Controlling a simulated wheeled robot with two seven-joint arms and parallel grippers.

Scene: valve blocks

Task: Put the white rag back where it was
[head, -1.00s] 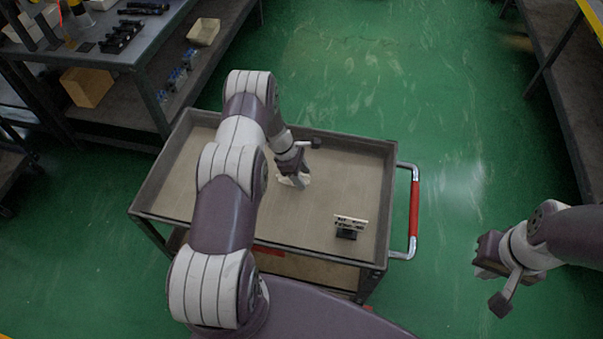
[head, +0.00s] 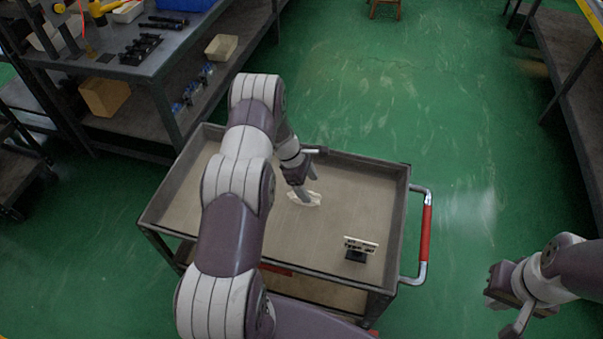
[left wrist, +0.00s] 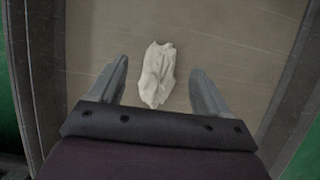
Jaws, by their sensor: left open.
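The white rag (head: 306,199) lies crumpled on the top tray of the grey cart (head: 340,215). In the left wrist view the rag (left wrist: 157,74) lies flat on the tray floor, between and beyond the two fingers. My left gripper (head: 305,192) is open above the tray, close to the rag, and holds nothing. Its open fingers also show in the left wrist view (left wrist: 158,88). My right gripper (head: 494,290) is out over the green floor, right of the cart, far from the rag. Its fingers are too unclear to tell their opening.
A small sign on a black base (head: 359,249) stands at the tray's front right. The cart has a red-gripped handle (head: 426,232) on its right. A workbench (head: 165,60) with tools and boxes is at the back left. Another bench (head: 575,75) is at the right edge.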

